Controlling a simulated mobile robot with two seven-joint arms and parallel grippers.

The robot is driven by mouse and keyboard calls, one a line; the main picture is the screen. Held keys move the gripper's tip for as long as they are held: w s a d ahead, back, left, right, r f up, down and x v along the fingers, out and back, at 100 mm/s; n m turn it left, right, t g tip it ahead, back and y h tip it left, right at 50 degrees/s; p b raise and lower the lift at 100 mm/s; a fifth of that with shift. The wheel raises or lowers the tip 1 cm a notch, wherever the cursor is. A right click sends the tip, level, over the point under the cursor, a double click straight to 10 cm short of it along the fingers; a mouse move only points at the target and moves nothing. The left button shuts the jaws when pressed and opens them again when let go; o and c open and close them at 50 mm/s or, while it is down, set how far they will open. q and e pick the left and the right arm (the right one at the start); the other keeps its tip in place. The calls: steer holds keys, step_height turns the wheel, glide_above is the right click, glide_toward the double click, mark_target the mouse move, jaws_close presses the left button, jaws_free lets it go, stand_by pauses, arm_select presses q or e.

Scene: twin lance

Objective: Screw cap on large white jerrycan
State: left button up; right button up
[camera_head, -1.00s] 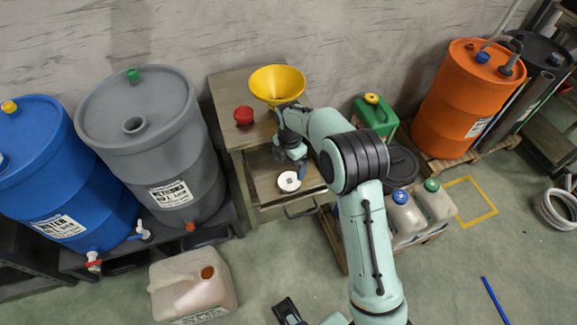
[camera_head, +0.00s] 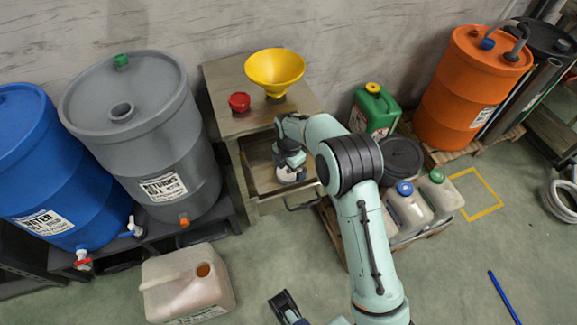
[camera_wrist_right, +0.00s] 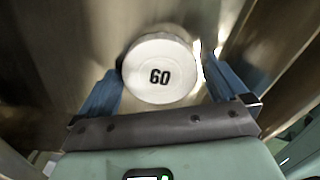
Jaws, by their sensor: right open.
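The large white jerrycan (camera_head: 175,287) stands on the floor at the lower left in the head view. Its orange-brown opening (camera_head: 203,270) shows on top with no cap on it. A white round cap marked "60" (camera_wrist_right: 160,70) lies in the open drawer (camera_head: 258,168) of the small cabinet; in the head view my gripper partly hides it. My right gripper (camera_wrist_right: 162,88) is open, with its blue fingers on either side of the cap. I cannot tell if they touch it. At the bottom of the head view, a dark part of my left arm (camera_head: 285,305) shows, but its fingers are unclear.
A yellow funnel (camera_head: 274,70) and a red cap (camera_head: 239,102) stand on the cabinet top. A grey drum (camera_head: 135,130) and a blue drum (camera_head: 60,170) stand left. A green can (camera_head: 374,108) and smaller white cans (camera_head: 408,213) stand right. Drawer walls surround my right gripper.

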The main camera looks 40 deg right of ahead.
steer(key=c, duration=1.1)
steer(key=shift+o, duration=0.2)
steer(key=shift+r+p, duration=2.55)
steer(key=shift+r, duration=0.95)
